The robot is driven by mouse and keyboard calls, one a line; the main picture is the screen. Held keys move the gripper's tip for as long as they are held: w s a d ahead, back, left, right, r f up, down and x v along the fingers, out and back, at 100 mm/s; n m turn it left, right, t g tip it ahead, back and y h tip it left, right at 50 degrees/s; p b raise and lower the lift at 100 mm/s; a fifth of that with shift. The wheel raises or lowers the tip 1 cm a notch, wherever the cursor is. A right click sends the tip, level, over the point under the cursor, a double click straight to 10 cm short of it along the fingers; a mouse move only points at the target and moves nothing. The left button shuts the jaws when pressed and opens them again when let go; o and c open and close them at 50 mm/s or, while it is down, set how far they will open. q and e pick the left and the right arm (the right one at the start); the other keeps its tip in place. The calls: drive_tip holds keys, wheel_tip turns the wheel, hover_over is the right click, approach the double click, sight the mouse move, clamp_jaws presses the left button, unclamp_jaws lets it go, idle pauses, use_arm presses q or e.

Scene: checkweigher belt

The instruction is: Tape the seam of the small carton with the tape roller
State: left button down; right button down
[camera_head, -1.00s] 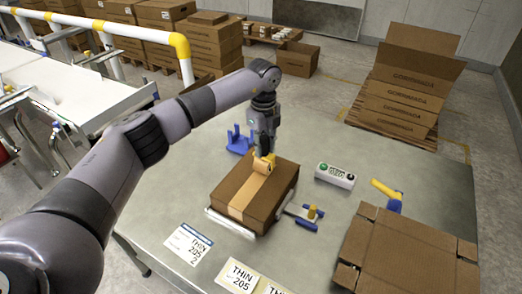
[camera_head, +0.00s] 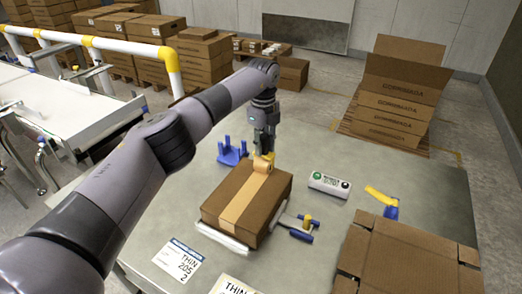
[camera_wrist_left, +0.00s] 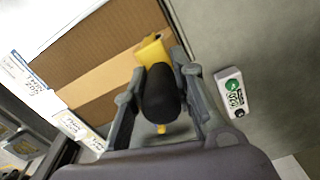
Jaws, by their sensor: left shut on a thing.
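The small carton (camera_head: 264,207) sits closed on the grey table, with a strip of tan tape (camera_head: 243,198) along the middle of its top. My left gripper (camera_head: 264,150) is above the carton's far edge and shut on the tape roller (camera_head: 263,164), which has a yellow body and a tan roll. In the left wrist view the roller's black handle (camera_wrist_left: 160,95) lies between the fingers, and its yellow end (camera_wrist_left: 152,48) is by the tape on the carton (camera_wrist_left: 95,45). Whether the roller touches the carton is hard to tell. My right gripper does not show.
A white box with green and black buttons (camera_head: 329,184) stands right of the carton. A blue holder (camera_head: 232,152) is behind it. A clamp (camera_head: 298,228) sits at its right side. Printed cards (camera_head: 180,260) lie in front.

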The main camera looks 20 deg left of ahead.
sight(263, 135)
use_arm(q)
drive_tip(key=shift+r, duration=0.15)
wheel_tip(263, 135, up, 7)
drive_tip(key=p, duration=0.5)
idle(0.6)
drive_tip(key=shift+s+f, duration=0.1)
drive_tip(key=shift+f, duration=0.1)
